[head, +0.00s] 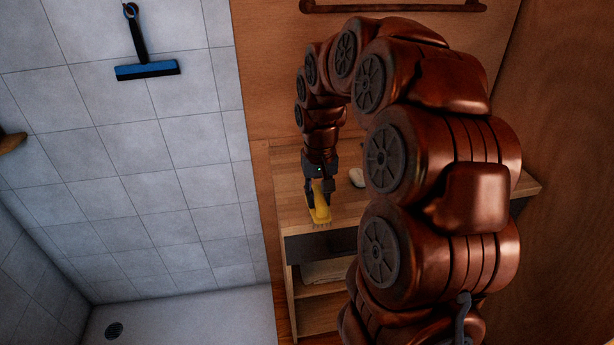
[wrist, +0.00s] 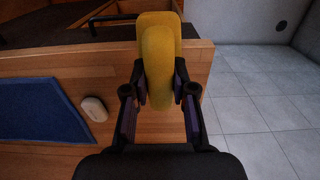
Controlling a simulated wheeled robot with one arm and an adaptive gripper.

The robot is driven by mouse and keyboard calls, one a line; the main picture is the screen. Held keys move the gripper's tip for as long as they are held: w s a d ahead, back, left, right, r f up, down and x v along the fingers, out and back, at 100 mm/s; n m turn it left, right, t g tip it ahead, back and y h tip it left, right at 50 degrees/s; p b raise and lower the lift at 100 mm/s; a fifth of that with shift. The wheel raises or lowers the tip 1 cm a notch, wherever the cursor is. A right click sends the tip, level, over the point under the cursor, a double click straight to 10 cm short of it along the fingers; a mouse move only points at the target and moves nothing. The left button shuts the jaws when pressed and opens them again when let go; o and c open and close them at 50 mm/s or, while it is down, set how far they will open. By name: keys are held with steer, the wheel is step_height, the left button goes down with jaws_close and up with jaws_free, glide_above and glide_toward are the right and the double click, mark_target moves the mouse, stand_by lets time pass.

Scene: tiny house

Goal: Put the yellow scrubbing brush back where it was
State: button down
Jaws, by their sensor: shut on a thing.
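The yellow scrubbing brush (head: 321,208) is between the fingers of my gripper (head: 319,187) in the head view. My gripper points down over the front left part of a wooden counter (head: 290,170). In the wrist view the brush (wrist: 160,60) stands out past the fingertips of my gripper (wrist: 159,85), which are shut on it. The brush lies over the counter's edge in that view. I cannot tell whether it touches the counter top. My arm hides much of the counter's right side in the head view.
A small pale rounded object (head: 357,178) lies on the counter right of my gripper; it also shows in the wrist view (wrist: 95,108), beside a blue cloth or mat (wrist: 42,110). Open shelves (head: 318,272) are below the counter. A blue squeegee (head: 147,70) hangs on the tiled shower wall at left.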

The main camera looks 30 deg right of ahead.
steer(key=w+d+p, duration=0.1)
steer(key=w+d, duration=0.1)
steer(key=w, duration=0.2)
steer(key=w+d+f+p, duration=0.1)
steer(key=w+d, duration=0.1)
steer(key=w, duration=0.2)
steer(key=w+d+p, duration=0.2)
steer(key=w, duration=0.3)
steer(key=shift+d+f, duration=0.1)
steer(key=shift+f, duration=0.1)
steer(key=shift+s+a+f+p, duration=0.15)
steer(key=shift+f+p, duration=0.2)
steer(key=shift+f, duration=0.35)
steer(key=shift+s+a+f+p, duration=0.15)
steer(key=shift+f+p, duration=0.2)
steer(key=shift+f, duration=0.35)
steer(key=shift+w+f, duration=0.2)
steer(key=shift+f, duration=0.1)
steer(key=shift+f+b, duration=0.2)
steer(key=shift+b, duration=0.1)
steer(key=c, duration=0.9)
jaws_free()
steer(key=shift+c, duration=0.2)
steer(key=shift+d, duration=0.1)
steer(key=shift+w, duration=0.1)
